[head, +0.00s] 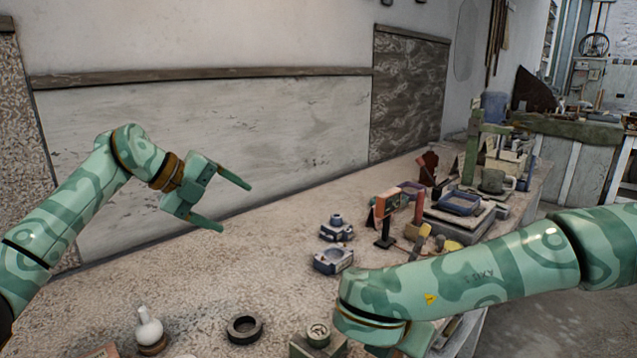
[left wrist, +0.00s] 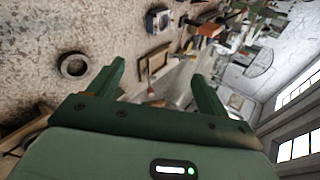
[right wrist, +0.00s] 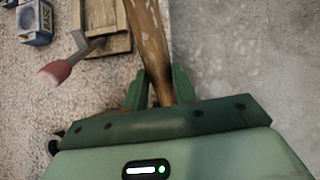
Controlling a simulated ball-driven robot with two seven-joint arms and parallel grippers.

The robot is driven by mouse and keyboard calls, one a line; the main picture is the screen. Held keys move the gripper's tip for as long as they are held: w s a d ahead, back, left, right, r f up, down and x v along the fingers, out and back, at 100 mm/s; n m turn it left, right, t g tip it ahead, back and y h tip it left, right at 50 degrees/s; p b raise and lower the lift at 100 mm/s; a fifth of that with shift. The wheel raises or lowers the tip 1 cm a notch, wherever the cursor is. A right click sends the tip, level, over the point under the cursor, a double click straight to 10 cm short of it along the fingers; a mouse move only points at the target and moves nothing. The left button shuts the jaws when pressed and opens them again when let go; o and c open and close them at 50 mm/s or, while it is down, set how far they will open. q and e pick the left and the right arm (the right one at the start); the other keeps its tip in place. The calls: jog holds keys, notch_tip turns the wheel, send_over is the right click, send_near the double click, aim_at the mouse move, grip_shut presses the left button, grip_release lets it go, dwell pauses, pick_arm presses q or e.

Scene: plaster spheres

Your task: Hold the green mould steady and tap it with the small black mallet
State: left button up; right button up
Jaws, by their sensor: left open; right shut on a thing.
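The green mould (head: 305,348), a squat block with a round pale top, is at the bottom edge of the head view, partly cut off. My left gripper (head: 236,208) is open and empty, well above the table and away from the mould. Its fingers also show apart in the left wrist view (left wrist: 160,80). My right gripper (right wrist: 159,88) has its fingers close together; what it holds I cannot make out clearly. A worn brown wooden strip shows between and beyond them. My right arm hides this gripper's fingers in the head view. I cannot make out the mallet for certain.
A dark ring (head: 244,330) and a white bulbous bottle (head: 148,328) stand left of the mould. Blue-grey blocks (head: 334,260) lie behind it. A red-handled tool (right wrist: 60,70) leans across a wooden tray (right wrist: 103,15).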

aim_at(310, 326)
pick_arm(q)
jog(key=s+d+f+n+g+y, duration=0.1)
jog(key=s+d+f+g, duration=0.1)
jog(key=s+d+f, duration=0.1)
jog(key=s+d+f+n+g+y, duration=0.1)
jog(key=s+d+f+g+y, duration=0.1)
jog(key=d, duration=0.5)
jog(key=s+d+f+n+g+y, duration=0.1)
jog(key=s+d+f+g, duration=0.3)
jog(key=s, duration=0.4)
jog(key=shift+d+f+n+y, duration=0.15)
jog(key=shift+d+f+n, duration=0.15)
jog(key=shift+f, duration=0.3)
jog(key=shift+d+f+n+y, duration=0.2)
jog(key=shift+f+n, duration=0.1)
jog(key=shift+f, duration=0.3)
jog(key=shift+s+d+f+g, duration=0.15)
jog(key=shift+s+f+g, duration=0.1)
jog(key=shift+f+g, duration=0.05)
jog(key=shift+x, duration=3)
jog(key=c, duration=0.8)
jog(key=shift+o, duration=0.2)
